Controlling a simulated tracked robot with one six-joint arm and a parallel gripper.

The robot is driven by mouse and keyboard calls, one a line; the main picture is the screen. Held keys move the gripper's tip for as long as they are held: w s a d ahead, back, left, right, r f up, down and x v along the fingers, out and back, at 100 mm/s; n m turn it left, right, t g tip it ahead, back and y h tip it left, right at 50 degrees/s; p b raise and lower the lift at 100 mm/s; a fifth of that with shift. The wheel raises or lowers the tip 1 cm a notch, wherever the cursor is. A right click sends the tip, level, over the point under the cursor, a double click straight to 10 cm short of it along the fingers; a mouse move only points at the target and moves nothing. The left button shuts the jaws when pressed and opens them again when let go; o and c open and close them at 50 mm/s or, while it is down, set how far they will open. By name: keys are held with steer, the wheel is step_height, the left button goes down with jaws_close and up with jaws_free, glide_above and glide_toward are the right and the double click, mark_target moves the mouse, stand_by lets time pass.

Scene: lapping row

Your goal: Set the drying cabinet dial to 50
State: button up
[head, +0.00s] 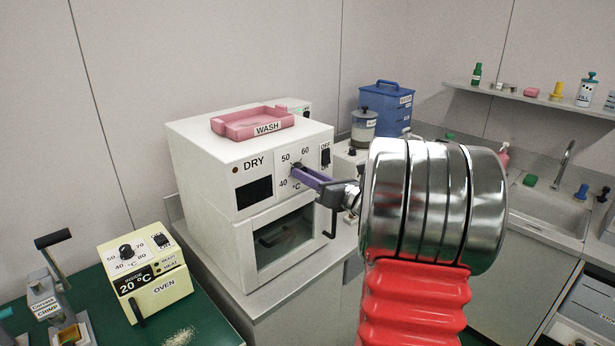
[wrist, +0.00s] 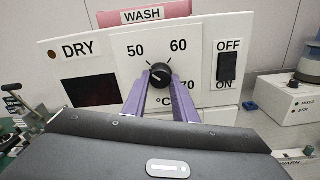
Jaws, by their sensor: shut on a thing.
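The white drying cabinet (head: 200,175), labelled DRY, stands on the counter in the head view. Its black dial (wrist: 160,72) shows in the wrist view on a white plate with 50 at upper left, 60 at upper right and 70 at lower right. The purple fingers of my gripper (wrist: 160,86) are shut on the dial, one on each side. In the head view my gripper (head: 297,172) reaches the front panel from the right and partly hides the dial. I cannot clearly read where the pointer stands. The dark display (wrist: 91,91) shows no digits.
An OFF/ON switch (wrist: 227,68) sits right of the dial. A pink WASH tray (head: 252,122) lies on the cabinet. A cream oven (head: 145,270) with its own dial stands at lower left. A blue container (head: 384,108) stands behind, and a sink (head: 552,190) is at right.

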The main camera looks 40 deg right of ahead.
steer(key=shift+f+m, duration=0.1)
steer(key=shift+m, duration=0.6)
steer(key=o, duration=1)
steer(key=shift+o, duration=0.2)
steer(key=s, duration=1.3)
steer(key=shift+s+d, duration=0.2)
steer(key=shift+s, duration=0.2)
